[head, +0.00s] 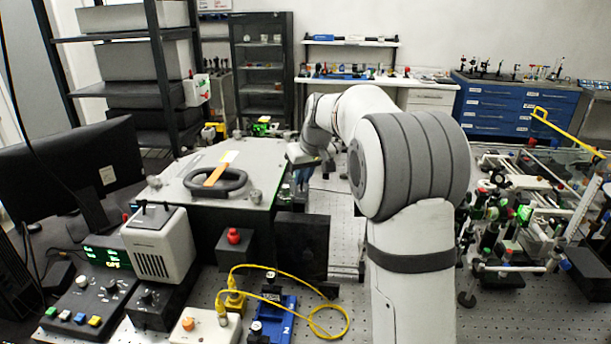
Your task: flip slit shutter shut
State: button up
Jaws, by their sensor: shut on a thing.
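The spectrometer box (236,160) is a dark housing with a light grey lid and a black handle with an orange tag on top. My arm reaches over from the right. My gripper (301,180) is at the right side of the box, pointing down, with its bluish fingers beside the box's right edge. It is shut on a small part there, at the place of the slit shutter. The shutter itself is too small and too hidden by the fingers and arm for me to tell its position.
A dark block (302,246) stands on the perforated bench below the gripper. A yellow cable (328,308) loops near a blue mount (273,318). Control boxes (92,304) and a monitor (75,170) fill the left. Optics parts (515,215) crowd the right.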

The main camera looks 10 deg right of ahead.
grip_shut()
jog(key=g+p, duration=0.1)
jog(key=p, duration=0.2)
jog(key=shift+w+r+p, duration=0.25)
jog(key=shift+r+p, duration=0.05)
jog(key=shift+r, duration=0.1)
jog(key=g+p, duration=0.1)
jog(key=p, duration=0.1)
jog(key=w+p, duration=0.1)
jog(key=p, duration=0.2)
jog(key=shift+d+f+g+y, duration=0.1)
jog(key=shift+d+g+y, duration=0.1)
jog(key=shift+g+y, duration=0.2)
jog(key=shift+w+f+m+g+p, duration=0.2)
jog(key=shift+m+g+p, duration=0.15)
jog(key=shift+p, duration=0.7)
jog(key=shift+f, duration=0.2)
jog(key=o, duration=0.7)
grip_release()
